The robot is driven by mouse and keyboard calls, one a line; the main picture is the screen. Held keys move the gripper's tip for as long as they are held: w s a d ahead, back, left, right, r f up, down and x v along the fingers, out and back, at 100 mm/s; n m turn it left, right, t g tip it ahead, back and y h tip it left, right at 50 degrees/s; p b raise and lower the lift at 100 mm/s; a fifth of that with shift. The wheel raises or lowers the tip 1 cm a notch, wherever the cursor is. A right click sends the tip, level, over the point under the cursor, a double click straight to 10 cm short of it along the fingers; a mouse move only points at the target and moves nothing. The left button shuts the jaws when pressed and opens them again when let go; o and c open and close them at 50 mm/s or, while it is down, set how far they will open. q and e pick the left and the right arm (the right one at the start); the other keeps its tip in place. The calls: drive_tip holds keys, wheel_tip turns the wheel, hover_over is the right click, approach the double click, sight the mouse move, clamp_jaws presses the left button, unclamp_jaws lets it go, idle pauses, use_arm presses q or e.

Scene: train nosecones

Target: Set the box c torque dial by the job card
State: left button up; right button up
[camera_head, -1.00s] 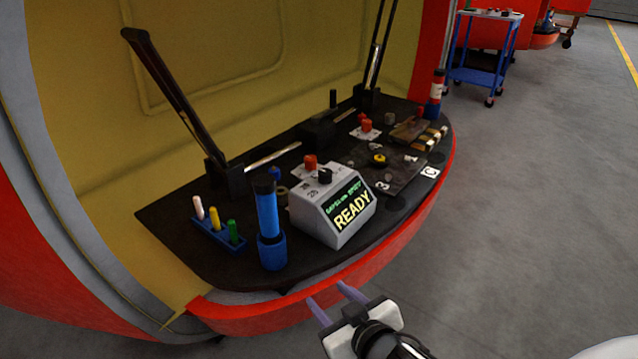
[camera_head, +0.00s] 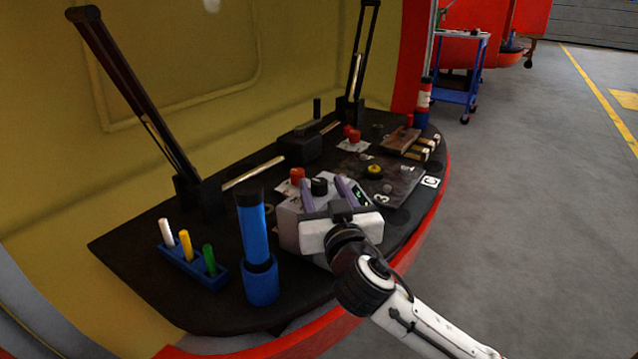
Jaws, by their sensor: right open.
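The grey box (camera_head: 289,222) with a lit screen stands at the front of the dark shelf. A black dial (camera_head: 319,186) sits on its top. My right gripper (camera_head: 322,182) is open, its two lavender fingers apart, over the box. In the picture the dial shows between the fingertips; I cannot tell whether they touch it. The gripper body hides most of the screen and the box's front. A white label with "C" (camera_head: 430,181) lies at the shelf's right edge. I cannot pick out a readable job card. My left gripper is not in view.
A blue torch-like cylinder (camera_head: 254,235) stands left of the box, beside a blue rack (camera_head: 195,262) with white, yellow and green pegs. Red knobs (camera_head: 297,175) are behind the box. A yellow-black round part (camera_head: 374,171) lies farther right. Black arms (camera_head: 135,95) rise at the back.

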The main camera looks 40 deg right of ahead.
drive_tip(key=shift+x, duration=1.4)
